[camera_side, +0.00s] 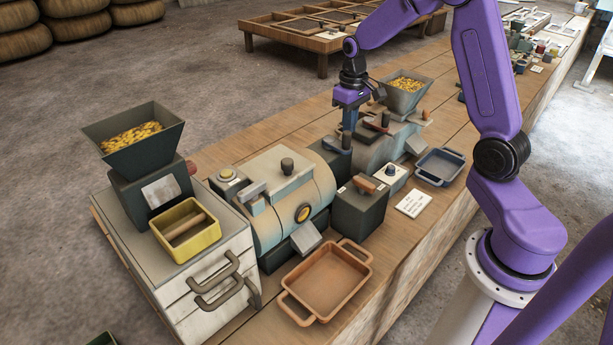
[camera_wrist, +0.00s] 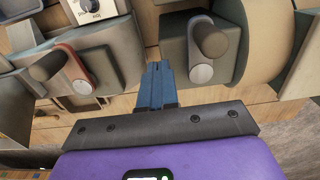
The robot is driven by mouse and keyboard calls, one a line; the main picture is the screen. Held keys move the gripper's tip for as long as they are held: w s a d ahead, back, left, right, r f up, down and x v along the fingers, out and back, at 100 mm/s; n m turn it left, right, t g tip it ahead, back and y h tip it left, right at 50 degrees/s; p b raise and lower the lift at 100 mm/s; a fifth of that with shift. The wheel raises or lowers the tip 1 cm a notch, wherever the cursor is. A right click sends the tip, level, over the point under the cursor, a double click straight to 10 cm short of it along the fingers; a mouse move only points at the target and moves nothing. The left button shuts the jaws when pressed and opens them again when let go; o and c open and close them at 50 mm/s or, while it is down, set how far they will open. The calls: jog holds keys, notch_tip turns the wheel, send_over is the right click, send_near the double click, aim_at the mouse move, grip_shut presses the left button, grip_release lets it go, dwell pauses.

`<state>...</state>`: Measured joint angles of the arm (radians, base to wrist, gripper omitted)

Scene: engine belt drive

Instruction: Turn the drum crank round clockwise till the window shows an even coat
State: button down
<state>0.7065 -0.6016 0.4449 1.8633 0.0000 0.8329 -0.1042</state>
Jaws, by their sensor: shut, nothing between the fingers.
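A pale teal and cream drum (camera_side: 290,190) lies on the bench, with a round yellowish window (camera_side: 303,213) on its front. How even the coat behind it is cannot be made out. A crank with a brown handle (camera_side: 366,184) sits on a dark box to the drum's right. In the wrist view a grey-armed crank (camera_wrist: 205,45) is right of my fingers, by a rounded cream body. Another crank with a red arm (camera_wrist: 75,68) is to their left. My gripper (camera_side: 346,148) is shut and empty, pointing down between the machines, apart from both handles.
A second machine (camera_side: 370,150) with a filled hopper (camera_side: 405,88) stands behind. A dial panel (camera_side: 390,172), a white card (camera_side: 411,203), a blue tray (camera_side: 440,166) and an orange tray (camera_side: 330,280) are along the front. A hopper (camera_side: 135,140) and yellow bin (camera_side: 186,230) stand left.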

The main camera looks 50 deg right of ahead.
jog(key=shift+s+a, duration=0.15)
jog(key=shift+s, duration=0.1)
dwell(0.3)
